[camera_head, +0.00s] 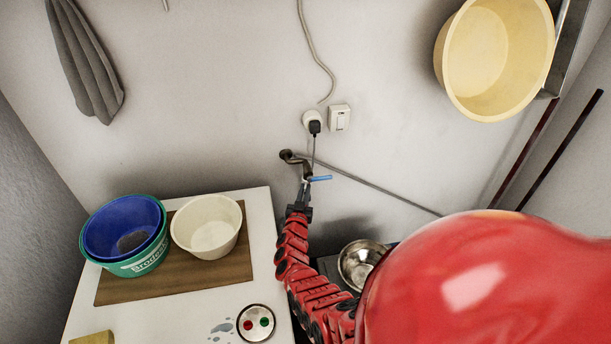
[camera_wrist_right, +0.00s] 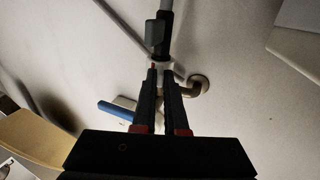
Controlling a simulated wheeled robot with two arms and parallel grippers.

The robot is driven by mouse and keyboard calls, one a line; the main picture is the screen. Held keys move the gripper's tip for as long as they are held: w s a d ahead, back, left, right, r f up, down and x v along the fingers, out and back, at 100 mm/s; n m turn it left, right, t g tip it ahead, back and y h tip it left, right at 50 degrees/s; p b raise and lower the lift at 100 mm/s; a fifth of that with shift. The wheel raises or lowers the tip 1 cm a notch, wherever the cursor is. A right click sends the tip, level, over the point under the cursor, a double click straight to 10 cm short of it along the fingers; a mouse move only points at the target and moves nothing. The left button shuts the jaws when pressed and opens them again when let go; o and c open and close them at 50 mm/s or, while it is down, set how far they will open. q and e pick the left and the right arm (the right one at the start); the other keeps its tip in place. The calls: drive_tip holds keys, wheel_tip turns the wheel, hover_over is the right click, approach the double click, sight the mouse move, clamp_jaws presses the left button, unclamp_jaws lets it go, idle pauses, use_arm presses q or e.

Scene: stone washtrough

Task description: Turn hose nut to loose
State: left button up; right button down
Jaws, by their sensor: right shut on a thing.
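In the right wrist view, the fingers (camera_wrist_right: 160,72) are shut on a small pale ring, which looks like the hose nut (camera_wrist_right: 163,64). A dark fitting and a grey hose (camera_wrist_right: 167,15) run on beyond it. The curved metal tap (camera_wrist_right: 199,86) and blue lever (camera_wrist_right: 114,112) show beside the fingers. My left gripper is not in view.
A white top (camera_head: 180,325) at left bears a wooden board (camera_head: 170,289), a blue basin (camera_head: 98,232) in a green one, and a cream bowl (camera_head: 208,232). A metal bowl (camera_head: 352,268) lies right of my arm. A yellow basin (camera_head: 510,60) hangs upper right.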

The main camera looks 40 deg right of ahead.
drive_tip(key=shift+f, duration=0.1)
idle(0.4)
drive_tip(key=c, duration=1)
unclamp_jaws()
drive_tip(key=shift+w, duration=0.1)
drive_tip(key=shift+o, duration=0.2)
drive_tip(key=shift+a+p, duration=0.1)
drive_tip(key=shift+p, duration=0.2)
drive_tip(key=p+v, duration=0.4)
drive_tip(key=v, duration=0.3)
drive_tip(key=shift+a+p, duration=0.15)
drive_tip(key=shift+p, duration=0.15)
